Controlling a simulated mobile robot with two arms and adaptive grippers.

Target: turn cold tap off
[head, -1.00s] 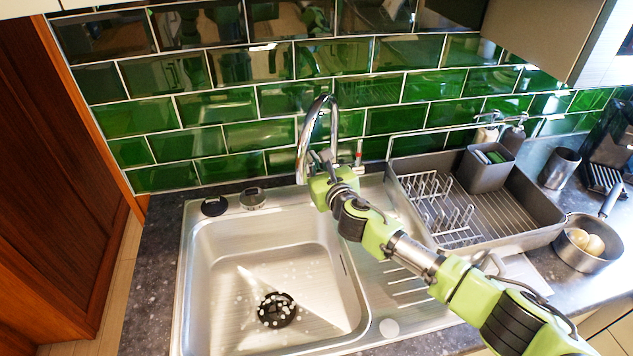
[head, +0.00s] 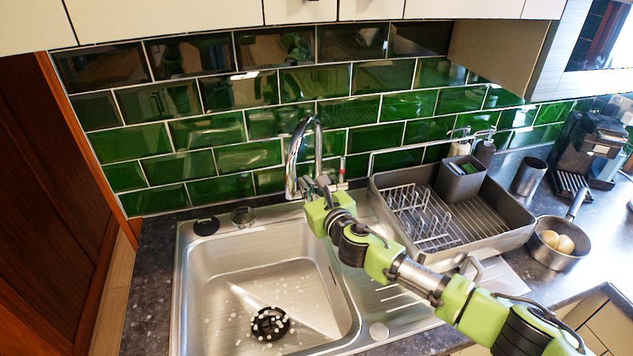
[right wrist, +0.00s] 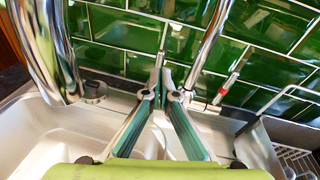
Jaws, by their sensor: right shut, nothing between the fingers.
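The chrome mixer tap (head: 291,165) stands behind the sink, its tall curved spout arching over the bowl. A lever with a red mark (head: 342,168) stands on its right; the red mark also shows in the right wrist view (right wrist: 222,92). My right gripper (head: 320,184) is at the tap's base, shut and empty. In the right wrist view its fingertips (right wrist: 165,88) meet just in front of a thin upright chrome lever (right wrist: 160,58), left of the tap's riser (right wrist: 212,42). I cannot tell whether they touch the lever. My left gripper is out of view.
The sink bowl (head: 210,285) with a black drain (head: 270,323) lies front left. A grey dish rack (head: 510,238) stands right of the tap, with a pan (head: 560,262) holding eggs beyond it. Green tiles (head: 220,157) close off the back.

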